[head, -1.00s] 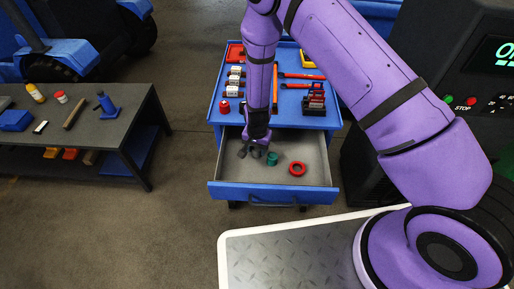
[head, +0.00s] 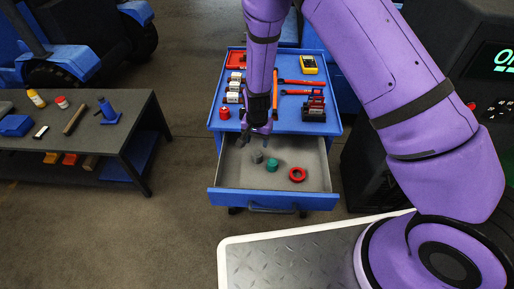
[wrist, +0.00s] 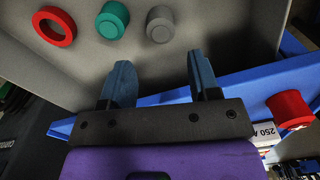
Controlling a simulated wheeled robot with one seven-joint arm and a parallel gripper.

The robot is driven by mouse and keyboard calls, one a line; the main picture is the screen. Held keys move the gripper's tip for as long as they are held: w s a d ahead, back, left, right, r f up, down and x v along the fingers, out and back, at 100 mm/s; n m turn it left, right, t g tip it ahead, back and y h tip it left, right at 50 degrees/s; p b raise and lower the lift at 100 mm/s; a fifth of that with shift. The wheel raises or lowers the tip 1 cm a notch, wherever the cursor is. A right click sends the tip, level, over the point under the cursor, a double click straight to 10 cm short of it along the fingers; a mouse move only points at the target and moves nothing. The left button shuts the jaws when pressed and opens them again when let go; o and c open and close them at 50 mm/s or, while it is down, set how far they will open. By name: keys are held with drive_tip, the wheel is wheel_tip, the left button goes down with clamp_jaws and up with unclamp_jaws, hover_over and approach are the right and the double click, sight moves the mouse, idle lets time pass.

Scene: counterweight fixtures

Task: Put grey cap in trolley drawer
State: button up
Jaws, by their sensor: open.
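The grey cap (head: 257,157) lies in the open trolley drawer (head: 230,178), on its left side. In the wrist view the grey cap (wrist: 160,24) rests on the drawer floor, apart from my fingers. My gripper (head: 258,138) is above the back of the drawer, open and empty. In the wrist view my gripper (wrist: 162,80) has its two blue fingers spread with nothing between them.
A green cap (head: 272,165) and a red ring (head: 297,174) lie beside the grey cap in the drawer. The blue trolley top (head: 290,120) holds tools, a red weight (head: 224,112) and several white-labelled items. A dark bench (head: 100,135) stands to the left, with open floor between.

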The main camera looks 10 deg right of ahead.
drive_tip(key=s+d+r+n+t+y, duration=0.1)
drive_tip(key=d+r, duration=0.2)
drive_tip(key=r, duration=0.8)
drive_tip(key=s+d+r+n, duration=0.1)
drive_tip(key=s+d+r, duration=0.15)
drive_tip(key=r, duration=0.85)
drive_tip(key=d+r+t+y, duration=0.1)
drive_tip(key=d+r, duration=0.3)
drive_tip(key=r, duration=0.7)
drive_tip(key=s+d+r+n+t, duration=0.1)
drive_tip(key=s+d+r, duration=0.3)
drive_tip(key=s, duration=0.4)
drive_tip(key=s+d+r+n+t+h, duration=0.1)
drive_tip(key=s+d+r, duration=0.3)
drive_tip(key=s+r, duration=0.2)
drive_tip(key=s+d+r+n+t+h, duration=0.1)
drive_tip(key=s+d+r, duration=0.3)
drive_tip(key=s, duration=0.6)
drive_tip(key=shift+s+d+r, duration=0.15)
drive_tip(key=shift+d+r, duration=0.15)
drive_tip(key=shift+r, duration=0.3)
